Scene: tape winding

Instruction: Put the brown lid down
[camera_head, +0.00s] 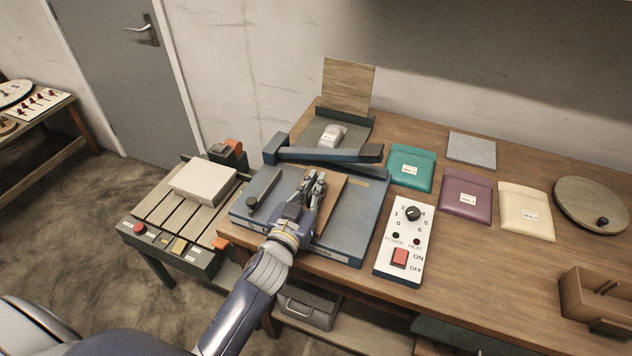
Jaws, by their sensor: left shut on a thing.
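My left gripper (312,188) comes in from the lower left and is over the blue-grey machine (352,222) on the wooden table. It is shut at a flat brown panel (331,196), which I take to be the brown lid. The panel lies low over the machine's top, partly hidden by my gripper and wrist. I cannot tell whether it touches the machine. My right gripper is not in view.
A dark bar (330,154) crosses behind my gripper, with an upright wooden board (348,86) beyond. A control box (404,240) stands at the right. Teal (411,168), purple (465,195) and cream (526,211) pouches lie farther right. A slatted stand (170,223) holds a pale box (203,181).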

